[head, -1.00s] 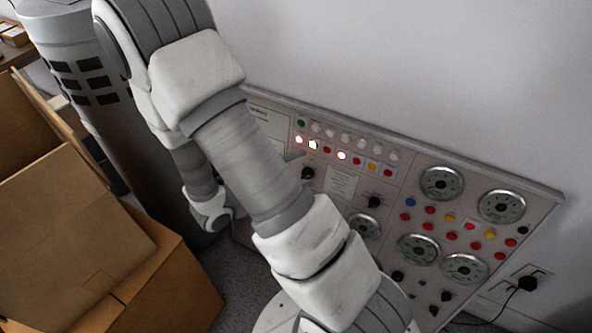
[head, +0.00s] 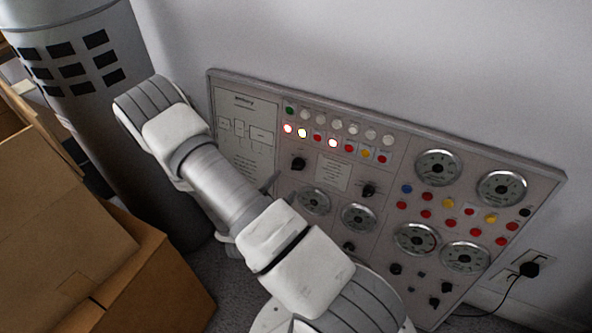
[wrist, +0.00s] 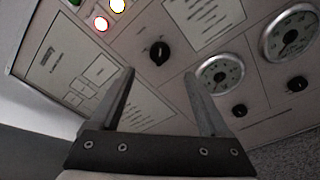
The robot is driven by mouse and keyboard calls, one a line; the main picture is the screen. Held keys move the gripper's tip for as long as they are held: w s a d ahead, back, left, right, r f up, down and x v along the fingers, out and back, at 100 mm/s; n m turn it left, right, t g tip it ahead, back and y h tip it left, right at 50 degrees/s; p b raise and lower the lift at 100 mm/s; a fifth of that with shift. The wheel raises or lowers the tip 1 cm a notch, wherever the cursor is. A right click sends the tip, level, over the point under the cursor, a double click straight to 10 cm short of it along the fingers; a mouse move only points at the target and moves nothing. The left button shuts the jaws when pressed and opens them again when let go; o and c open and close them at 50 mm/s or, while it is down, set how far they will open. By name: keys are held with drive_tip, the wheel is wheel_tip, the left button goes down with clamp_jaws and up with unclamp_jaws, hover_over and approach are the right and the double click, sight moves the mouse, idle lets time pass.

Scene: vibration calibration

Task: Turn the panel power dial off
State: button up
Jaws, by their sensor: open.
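The control panel (head: 560,190) leans against the wall in the head view. A black dial (head: 298,163) sits below its lit buttons, and a second black dial (head: 368,191) is to its right. The wrist view shows a black dial (wrist: 159,53) close by, just beyond the fingertips and roughly between them. Its label is too small to read. My gripper (wrist: 160,73) is open and empty, its two fingers pointing at the panel. In the head view my arm hides most of the gripper; one finger (head: 270,182) shows left of the first dial.
Round gauges (head: 416,239) and several small knobs fill the panel's right and lower parts. Cardboard boxes (head: 150,270) stand at the left, with a grey cylinder (head: 85,60) behind them. A plug and cable (head: 529,269) are at the right.

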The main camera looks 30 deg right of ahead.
sight(297, 167)
drive_tip(key=b+x, duration=0.2)
drive_tip(key=x, duration=0.8)
drive_tip(key=shift+w+d, duration=0.15)
clamp_jaws()
